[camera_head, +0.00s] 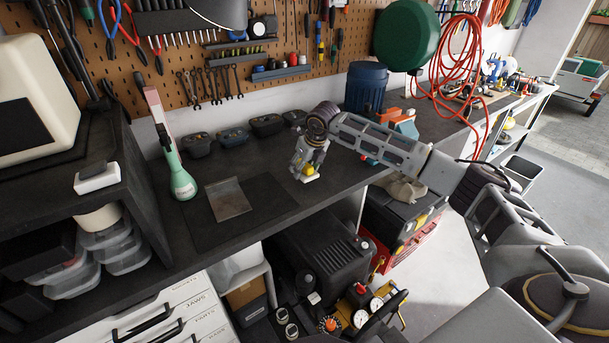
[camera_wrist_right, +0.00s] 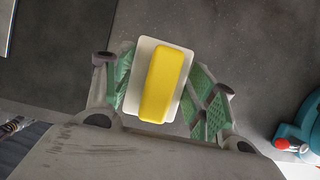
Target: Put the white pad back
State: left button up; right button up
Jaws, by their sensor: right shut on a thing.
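The white pad (camera_wrist_right: 140,72) is a flat pale rectangle with a raised yellow block (camera_wrist_right: 164,85) on it. My right gripper (camera_wrist_right: 160,82) is shut on it, with green-faced fingers on both sides in the right wrist view. In the head view my right gripper (camera_head: 309,162) points down over the right part of the dark workbench top, with the yellow block (camera_head: 310,170) and the white pad (camera_head: 309,179) below its fingers. I cannot tell whether the pad touches the bench. My left gripper is not in view.
A grey flat sheet (camera_head: 229,200) lies on a dark mat (camera_head: 262,200) left of my right gripper. A green-based tool (camera_head: 183,183) stands beside it. A white block (camera_head: 97,177) lies on the black cabinet. A blue bin (camera_head: 366,88) stands behind; several dark cases line the back.

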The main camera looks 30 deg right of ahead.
aim_at(305, 174)
notch_tip(305, 174, down, 3)
jog(key=shift+f, duration=0.15)
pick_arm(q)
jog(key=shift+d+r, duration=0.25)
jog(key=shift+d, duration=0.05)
pick_arm(e)
jog(key=shift+f, duration=0.1)
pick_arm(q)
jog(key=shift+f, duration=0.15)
pick_arm(e)
jog(key=shift+f, duration=0.15)
jog(key=o, duration=1)
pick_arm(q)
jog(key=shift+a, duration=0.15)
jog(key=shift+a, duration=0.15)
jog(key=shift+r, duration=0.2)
pick_arm(e)
jog(key=shift+r, duration=0.2)
